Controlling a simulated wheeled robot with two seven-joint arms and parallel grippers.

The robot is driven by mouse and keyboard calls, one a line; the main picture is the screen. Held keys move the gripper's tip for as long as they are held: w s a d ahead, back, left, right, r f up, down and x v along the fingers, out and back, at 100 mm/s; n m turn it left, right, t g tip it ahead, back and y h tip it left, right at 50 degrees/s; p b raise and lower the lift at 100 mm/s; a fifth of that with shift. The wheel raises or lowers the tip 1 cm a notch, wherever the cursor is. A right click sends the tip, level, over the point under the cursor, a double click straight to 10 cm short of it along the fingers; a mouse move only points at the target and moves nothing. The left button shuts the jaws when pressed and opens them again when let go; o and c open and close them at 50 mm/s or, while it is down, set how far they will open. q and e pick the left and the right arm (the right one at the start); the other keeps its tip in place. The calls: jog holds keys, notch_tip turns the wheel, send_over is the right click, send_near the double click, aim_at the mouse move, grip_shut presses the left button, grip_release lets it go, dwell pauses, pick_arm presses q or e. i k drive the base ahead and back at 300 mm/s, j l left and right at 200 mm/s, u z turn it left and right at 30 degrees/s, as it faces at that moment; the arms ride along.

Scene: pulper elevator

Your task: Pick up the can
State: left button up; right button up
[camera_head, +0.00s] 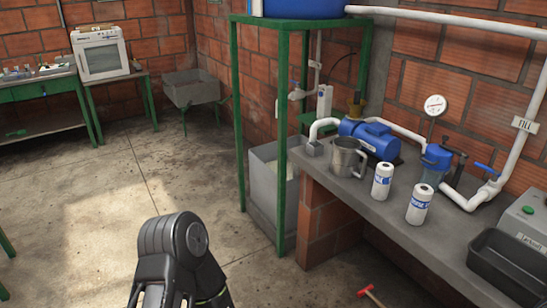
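Two white cylinders with blue print stand upright on the grey counter (440,250). One white cylinder (382,182) is nearer the pump, and the other white cylinder (419,205) stands a little in front of it and to the right. They look like cans or rolls; I cannot tell which. A metal jug (345,158) with a handle stands to their left. A dark link of my arm shows at the bottom, left of centre, well away from the counter. No gripper fingers are in view.
A blue pump (370,138) and a blue filter (436,162) with white pipes stand behind the cylinders. A black tray (510,266) is at the right. A green frame (238,120) stands left of the counter. A red-headed hammer (367,290) lies low.

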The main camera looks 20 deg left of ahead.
aim_at(346, 152)
jog(key=u, duration=0.15)
jog(key=i+j, duration=0.15)
jog(key=j, duration=0.2)
jog(key=i+j, duration=0.15)
jog(key=j, duration=0.25)
jog(key=i+j+z, duration=0.1)
jog(key=j, duration=0.25)
jog(key=i+j, duration=0.25)
jog(key=j, duration=0.15)
jog(key=i+j, duration=0.15)
jog(key=j, duration=0.25)
jog(key=i+j+z, duration=0.1)
jog(key=j, duration=0.25)
jog(key=i+j, duration=0.15)
jog(key=j, duration=0.25)
